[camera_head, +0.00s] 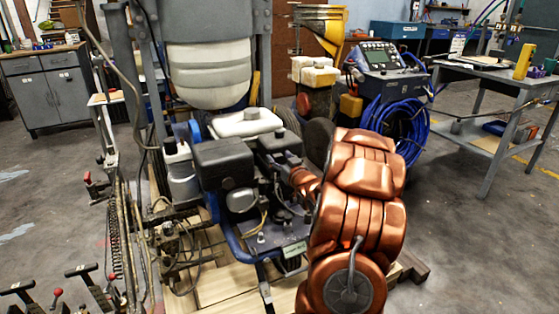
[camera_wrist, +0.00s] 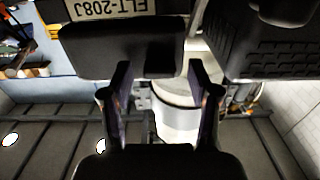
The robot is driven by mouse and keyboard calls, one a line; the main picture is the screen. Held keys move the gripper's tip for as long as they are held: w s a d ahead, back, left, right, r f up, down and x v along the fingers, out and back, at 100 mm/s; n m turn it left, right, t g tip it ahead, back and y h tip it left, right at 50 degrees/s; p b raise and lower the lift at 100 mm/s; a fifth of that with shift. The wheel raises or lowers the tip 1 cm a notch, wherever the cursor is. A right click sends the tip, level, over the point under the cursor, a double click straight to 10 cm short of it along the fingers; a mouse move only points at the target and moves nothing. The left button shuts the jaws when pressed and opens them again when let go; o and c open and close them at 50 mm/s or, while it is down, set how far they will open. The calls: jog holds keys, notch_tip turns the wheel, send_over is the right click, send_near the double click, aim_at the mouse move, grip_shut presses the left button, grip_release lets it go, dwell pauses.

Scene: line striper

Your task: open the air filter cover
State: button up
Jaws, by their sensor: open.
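The engine of the line striper carries two black box-shaped housings. The larger one (camera_head: 222,163) is on the left in the head view, and a smaller one (camera_head: 278,141) is right of it. I cannot tell for sure which is the air filter cover. In the wrist view, a smooth black housing (camera_wrist: 120,50) is at upper left and a ribbed dark housing (camera_wrist: 262,48) at upper right. My gripper (camera_wrist: 160,68) is open and empty. Its left finger overlaps the smooth housing's edge in the picture; contact cannot be told. In the head view my arm partly hides the gripper.
A white tank (camera_head: 245,122) tops the engine. Hoses and levers crowd the left. A blue hose coil (camera_head: 402,130) and a workbench (camera_head: 500,80) stand at right. Floor is open at far right.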

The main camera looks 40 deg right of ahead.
jog(key=shift+w+d, duration=0.15)
jog(key=shift+w, duration=0.15)
grip_shut()
dwell(0.5)
